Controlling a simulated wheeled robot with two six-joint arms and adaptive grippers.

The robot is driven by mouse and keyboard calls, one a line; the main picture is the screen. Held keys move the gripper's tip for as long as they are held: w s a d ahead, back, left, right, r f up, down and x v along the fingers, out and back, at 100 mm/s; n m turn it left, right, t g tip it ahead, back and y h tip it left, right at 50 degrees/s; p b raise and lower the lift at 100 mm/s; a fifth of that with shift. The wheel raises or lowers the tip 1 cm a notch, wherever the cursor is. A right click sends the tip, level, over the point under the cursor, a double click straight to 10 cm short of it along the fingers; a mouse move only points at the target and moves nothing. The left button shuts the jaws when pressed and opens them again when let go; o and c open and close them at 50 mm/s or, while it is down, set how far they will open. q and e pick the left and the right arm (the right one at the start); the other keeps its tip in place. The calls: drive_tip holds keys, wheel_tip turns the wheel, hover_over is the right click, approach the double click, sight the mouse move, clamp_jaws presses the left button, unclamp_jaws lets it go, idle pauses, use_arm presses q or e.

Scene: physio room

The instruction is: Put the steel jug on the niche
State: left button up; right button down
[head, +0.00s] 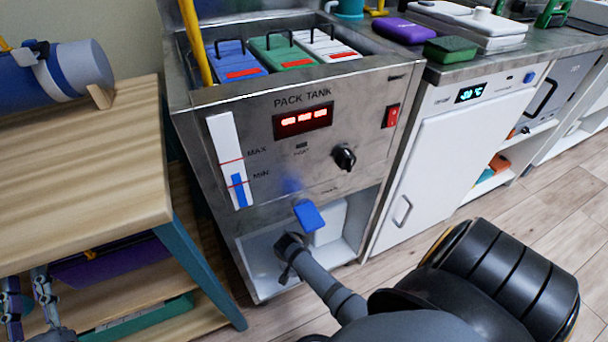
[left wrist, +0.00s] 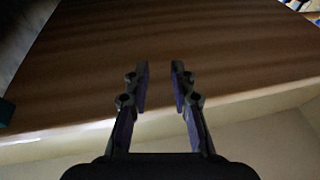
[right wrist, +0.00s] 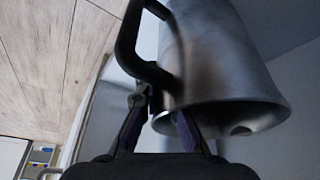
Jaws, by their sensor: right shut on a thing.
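The steel jug (right wrist: 215,55) fills the upper right of the right wrist view, with a dark curved handle (right wrist: 127,45) and a wide rim. My right gripper (right wrist: 160,106) is shut on it, with the fingers at the handle's end close to the jug body. The niche (head: 262,258) is the open white recess low in the pack tank's front. A grey arm section of mine reaches towards it. My left gripper (left wrist: 159,85) is open and empty at the wooden stand; it also shows in the head view (head: 29,300).
The steel pack tank (head: 290,145) has a black knob (head: 344,157) and a blue lever (head: 308,216) above the niche. A white block (head: 330,220) shows inside the recess. A wooden stand (head: 85,160) is at left, a white cabinet (head: 450,150) at right.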

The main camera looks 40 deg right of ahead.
use_arm(q)
drive_tip(key=shift+s+r+t, duration=0.1)
drive_tip(key=shift+r+t, duration=0.2)
drive_tip(key=shift+r, duration=0.3)
drive_tip(key=shift+r, duration=0.3)
use_arm(e)
drive_tip(key=shift+f, duration=0.15)
drive_tip(key=c, duration=1.5)
unclamp_jaws()
